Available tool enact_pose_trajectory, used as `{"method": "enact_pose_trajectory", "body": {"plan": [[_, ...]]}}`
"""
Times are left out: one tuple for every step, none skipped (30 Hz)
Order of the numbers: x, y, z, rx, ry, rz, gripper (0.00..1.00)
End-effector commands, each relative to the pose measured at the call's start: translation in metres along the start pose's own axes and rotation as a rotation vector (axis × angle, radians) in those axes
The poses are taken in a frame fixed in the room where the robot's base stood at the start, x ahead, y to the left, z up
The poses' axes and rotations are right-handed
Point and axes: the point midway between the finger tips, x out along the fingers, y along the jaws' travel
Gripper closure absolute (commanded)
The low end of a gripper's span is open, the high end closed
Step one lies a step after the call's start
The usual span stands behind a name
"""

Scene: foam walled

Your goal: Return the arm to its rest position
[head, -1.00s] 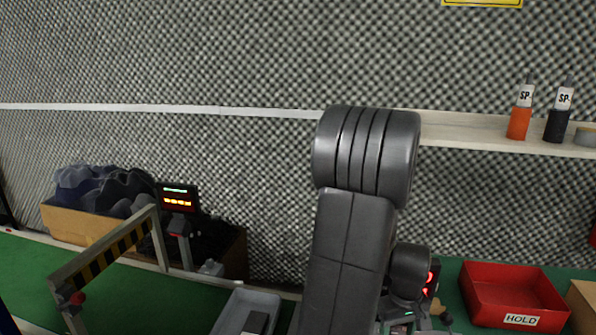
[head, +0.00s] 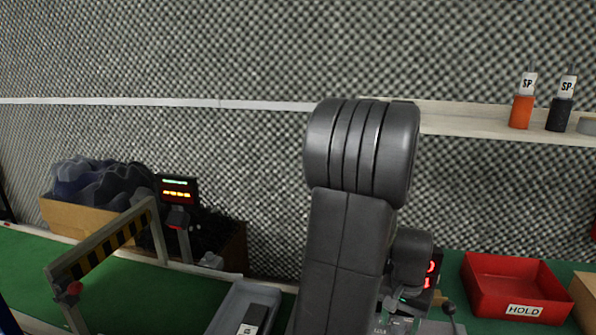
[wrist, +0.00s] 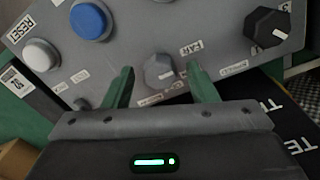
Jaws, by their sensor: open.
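My gripper (wrist: 162,88) shows in the wrist view with its two green fingers apart and nothing between them. Beyond the fingertips is a grey control panel (wrist: 125,50) with a blue button (wrist: 90,20), a white button (wrist: 41,55) by a RESET label, a grey knob (wrist: 159,71) and a black knob (wrist: 268,27). The grey knob appears between the fingertips from this angle; I cannot tell the distance to it. In the head view my dark arm rises in the middle and hides part of the bench; the gripper fingers are not clear there.
A red HOLD bin (head: 515,287) stands right of my arm. A grey tray (head: 238,302) holding a dark block (head: 254,318) is to its left. A striped barrier (head: 104,248) stands further left. A shelf (head: 470,122) with an orange bottle (head: 522,111) and a black bottle (head: 562,113) runs behind.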

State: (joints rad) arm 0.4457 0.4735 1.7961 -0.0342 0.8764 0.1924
Motion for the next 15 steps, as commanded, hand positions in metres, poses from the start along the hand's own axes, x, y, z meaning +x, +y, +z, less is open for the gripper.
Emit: {"method": "enact_pose_trajectory", "body": {"plan": [[0.0017, 0.0000, -0.0002, 0.036, 0.000, 0.000, 0.48], [0.0017, 0.0001, -0.0001, 0.060, -0.001, 0.000, 0.48], [0.0018, 0.0001, 0.0000, 0.092, -0.002, 0.000, 0.48], [0.0018, 0.0001, -0.0001, 0.117, -0.003, 0.000, 0.48], [0.0018, 0.0001, -0.0001, 0.142, -0.003, 0.000, 0.48], [0.0018, 0.0001, -0.0002, 0.174, -0.004, 0.000, 0.48], [0.0018, 0.0002, -0.0002, 0.198, -0.004, 0.000, 0.48], [0.0018, 0.0002, -0.0001, 0.222, -0.005, 0.000, 0.48], [0.0019, 0.0002, 0.0000, 0.254, -0.006, 0.000, 0.48], [0.0020, 0.0002, 0.0000, 0.279, -0.007, 0.000, 0.48], [0.0020, 0.0002, -0.0001, 0.304, -0.008, 0.000, 0.48], [0.0020, 0.0002, -0.0003, 0.336, -0.008, 0.000, 0.48], [0.0021, 0.0002, -0.0004, 0.360, -0.008, -0.001, 0.48], [0.0022, 0.0002, -0.0004, 0.384, -0.009, -0.001, 0.48], [0.0022, 0.0003, -0.0004, 0.417, -0.010, -0.001, 0.48]]}}
